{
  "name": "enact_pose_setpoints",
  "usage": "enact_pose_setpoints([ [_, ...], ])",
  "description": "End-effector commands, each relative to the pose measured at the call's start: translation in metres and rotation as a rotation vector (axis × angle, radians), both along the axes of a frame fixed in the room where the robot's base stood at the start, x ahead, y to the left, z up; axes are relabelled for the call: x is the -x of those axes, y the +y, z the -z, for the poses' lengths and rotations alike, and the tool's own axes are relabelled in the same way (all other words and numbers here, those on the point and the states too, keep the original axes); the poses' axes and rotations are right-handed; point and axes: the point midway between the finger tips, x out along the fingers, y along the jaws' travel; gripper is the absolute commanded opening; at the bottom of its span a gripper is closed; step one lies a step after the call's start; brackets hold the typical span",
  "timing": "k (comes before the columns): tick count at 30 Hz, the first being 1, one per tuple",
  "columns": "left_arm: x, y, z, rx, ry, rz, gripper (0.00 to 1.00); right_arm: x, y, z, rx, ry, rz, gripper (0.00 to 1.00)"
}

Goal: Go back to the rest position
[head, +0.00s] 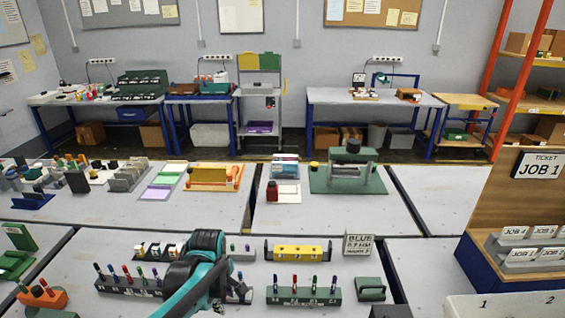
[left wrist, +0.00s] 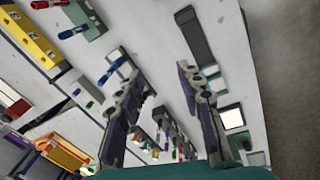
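My left arm, teal and black, rises at the bottom of the head view in front of the marker racks. Its gripper is hard to make out there. In the left wrist view, my left gripper (left wrist: 164,82) has its two dark fingers spread apart, with only the pale table top and parts of the racks visible beyond them. Nothing is seen between the fingers. My right gripper does not show in either view.
A green plotter-like device (head: 349,178) stands farther back. A wooden JOB 1 board (head: 510,195) is at right.

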Motion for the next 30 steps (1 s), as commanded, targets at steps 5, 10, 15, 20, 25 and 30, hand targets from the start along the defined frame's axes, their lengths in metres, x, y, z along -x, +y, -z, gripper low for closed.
enact_pose_setpoints([
  [5,0.025,0.005,-0.007,-0.031,-0.081,0.19,0.37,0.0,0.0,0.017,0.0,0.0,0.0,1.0],
  [10,0.062,0.011,-0.011,-0.108,-0.2,0.474,0.37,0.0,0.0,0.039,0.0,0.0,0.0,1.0],
  [15,0.101,0.016,-0.002,-0.237,-0.319,0.779,0.37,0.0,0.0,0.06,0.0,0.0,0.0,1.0],
  [20,0.126,0.019,0.011,-0.362,-0.394,1.0,0.37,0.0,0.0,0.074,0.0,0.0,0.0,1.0],
  [25,0.138,0.021,0.019,-0.442,-0.429,1.121,0.37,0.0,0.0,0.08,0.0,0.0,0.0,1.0],
  [30,0.139,0.021,0.019,-0.46,-0.435,1.146,0.37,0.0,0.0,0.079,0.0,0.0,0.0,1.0],
])
